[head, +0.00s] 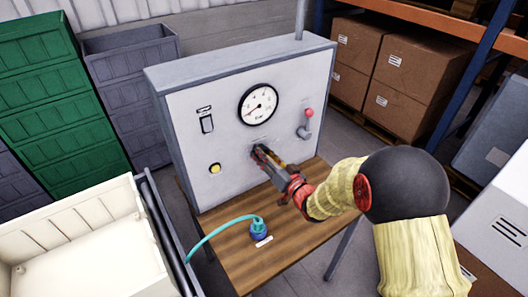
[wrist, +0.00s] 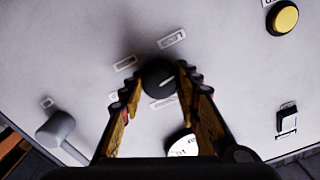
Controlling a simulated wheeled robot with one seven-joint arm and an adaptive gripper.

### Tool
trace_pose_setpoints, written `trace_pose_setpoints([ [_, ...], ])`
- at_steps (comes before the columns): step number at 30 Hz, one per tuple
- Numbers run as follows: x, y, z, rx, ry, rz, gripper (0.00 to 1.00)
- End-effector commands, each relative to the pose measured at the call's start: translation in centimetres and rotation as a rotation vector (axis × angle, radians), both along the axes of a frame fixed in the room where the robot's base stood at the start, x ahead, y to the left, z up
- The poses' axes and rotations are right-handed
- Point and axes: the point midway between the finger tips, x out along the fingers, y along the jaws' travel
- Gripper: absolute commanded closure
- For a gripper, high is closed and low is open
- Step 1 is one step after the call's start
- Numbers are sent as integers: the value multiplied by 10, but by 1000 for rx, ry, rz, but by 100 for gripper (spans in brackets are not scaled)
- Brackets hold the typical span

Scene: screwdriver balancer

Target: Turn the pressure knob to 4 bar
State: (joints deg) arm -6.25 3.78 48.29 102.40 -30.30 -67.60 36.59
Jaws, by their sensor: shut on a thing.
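The black pressure knob (wrist: 160,76) sits on the grey panel between my two fingertips in the wrist view. A white pointer line shows on its face. My gripper (head: 261,152) is at the lower middle of the panel and is shut on the knob, which it mostly hides in the head view. The round pressure gauge (head: 258,104) is above the knob in the head view. Its needle points to the lower left, but the figures are too small to read surely. Part of the gauge (wrist: 184,146) also shows in the wrist view.
A blue fitting (head: 258,229) with a teal hose lies on the wooden shelf (head: 225,215) below. A cream crate (head: 85,235) stands at the left.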

Motion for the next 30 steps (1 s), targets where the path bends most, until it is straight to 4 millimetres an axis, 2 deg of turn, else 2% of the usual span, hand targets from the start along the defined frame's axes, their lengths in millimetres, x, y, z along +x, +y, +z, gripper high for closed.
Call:
trace_pose_setpoints([
  [30, 0, -1, 0, 799, 542, -2, 93],
])
